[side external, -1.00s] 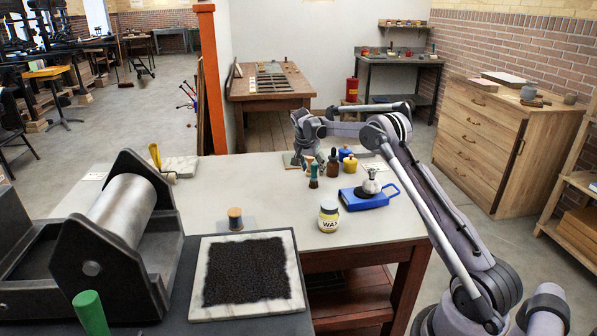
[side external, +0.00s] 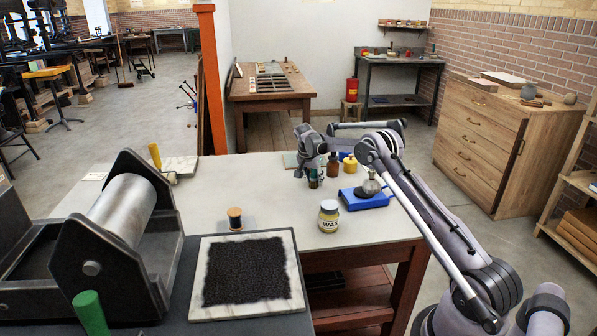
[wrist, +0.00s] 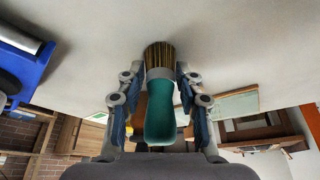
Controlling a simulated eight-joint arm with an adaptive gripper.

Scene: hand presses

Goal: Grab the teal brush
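The teal brush (wrist: 160,115) shows in the wrist view, with a rounded teal handle, a grey ferrule and tan-brown bristles. It lies between the two fingers of my gripper (wrist: 160,80), which stand on either side of it. The fingers are apart, with gaps beside the handle; near the ferrule the gap is narrow and contact is hard to judge. In the side view, my gripper (side external: 313,165) is low over the back of the light table, around the brush (side external: 314,179), which is mostly hidden.
A brown bottle (side external: 333,166) and a yellow pot (side external: 350,165) stand close to the right of my gripper. A wax jar (side external: 329,217) and a thread spool (side external: 235,218) stand nearer. The table's left-middle is clear.

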